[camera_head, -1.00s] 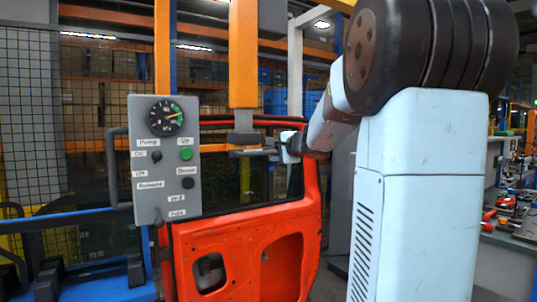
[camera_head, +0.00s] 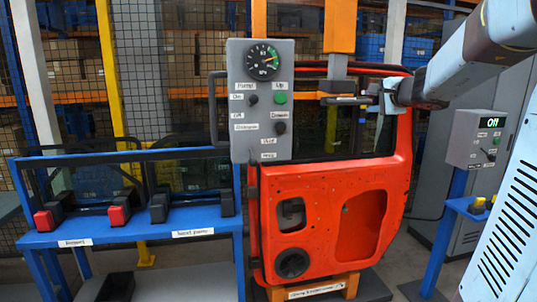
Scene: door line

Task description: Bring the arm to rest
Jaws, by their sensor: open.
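My arm comes in from the upper right and reaches left. My gripper (camera_head: 373,97) is at its end, by the top of the orange-red door (camera_head: 330,190). It is open, beside a dark bar (camera_head: 343,100) under the orange lifting column (camera_head: 340,27). Whether its fingers touch the bar is too small to tell. The door hangs upright, with its lower edge close to an orange support (camera_head: 350,284).
A grey control panel (camera_head: 263,140) with gauge and buttons stands left of the door. A blue rack (camera_head: 130,238) holds dark window panes at left. A box reading "Off" (camera_head: 478,138) stands on a blue post at right. Mesh fencing runs behind.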

